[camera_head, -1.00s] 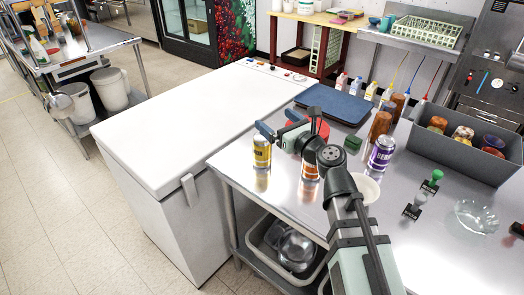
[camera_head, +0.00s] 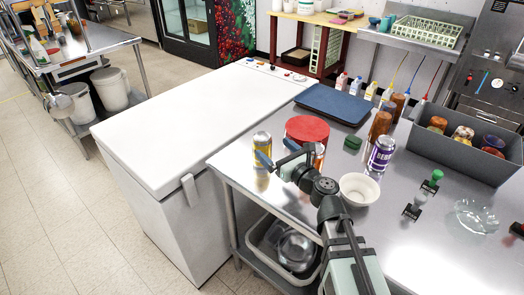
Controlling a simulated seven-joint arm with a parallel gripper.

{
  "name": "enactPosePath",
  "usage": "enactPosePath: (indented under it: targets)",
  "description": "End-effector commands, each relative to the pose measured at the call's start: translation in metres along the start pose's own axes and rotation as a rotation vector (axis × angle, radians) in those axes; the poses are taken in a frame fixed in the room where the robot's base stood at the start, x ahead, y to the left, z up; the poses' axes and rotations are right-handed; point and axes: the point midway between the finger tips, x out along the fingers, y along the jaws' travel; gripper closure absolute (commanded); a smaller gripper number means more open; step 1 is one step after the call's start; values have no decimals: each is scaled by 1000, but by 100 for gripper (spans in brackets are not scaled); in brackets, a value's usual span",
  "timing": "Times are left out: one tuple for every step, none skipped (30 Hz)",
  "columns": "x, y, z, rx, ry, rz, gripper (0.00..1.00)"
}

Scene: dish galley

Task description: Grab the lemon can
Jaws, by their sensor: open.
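The lemon can, a yellow can with a silver top (camera_head: 262,142), stands upright near the left edge of the steel table. My gripper (camera_head: 278,152) is open at the can's right side, its fingers pointing left. One blue-tipped finger overlaps the can's lower part in the picture; the other is to the right of the can, farther back. Nothing is between the fingers that I can make out. Whether a finger touches the can, I cannot tell.
An orange can (camera_head: 319,156) stands just behind my gripper, partly hidden. A purple can (camera_head: 381,153) and a white bowl (camera_head: 360,188) are to the right. A red round thing (camera_head: 307,128) lies behind. A white chest freezer (camera_head: 200,120) adjoins the table's left side.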

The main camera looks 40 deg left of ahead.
Motion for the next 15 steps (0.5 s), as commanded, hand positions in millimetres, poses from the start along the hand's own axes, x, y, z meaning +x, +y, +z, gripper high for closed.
enactPosePath:
  targets:
    - [0, 0, -7, 0, 2, 0, 1]
    - [0, 0, -10, 2, 2, 0, 1]
    - [0, 0, -14, 1, 2, 0, 1]
    - [0, 0, -17, 0, 2, 0, 1]
    - [0, 0, -19, 1, 1, 0, 1]
    - [0, 0, -22, 1, 1, 0, 1]
    - [5, -1, -21, -1, 0, 1, 1]
    - [8, -1, -20, -1, 0, 1, 1]
    - [10, 0, -20, -1, 0, 1, 1]
    - [12, 0, -20, -1, 0, 1, 1]
    - [12, 0, -20, -1, 0, 1, 1]
    - [13, 0, -20, -1, 0, 1, 1]
    - [14, 0, -20, -1, 0, 1, 1]
    - [15, 0, -20, -1, 0, 1, 1]
    - [16, 0, -20, -1, 0, 1, 1]
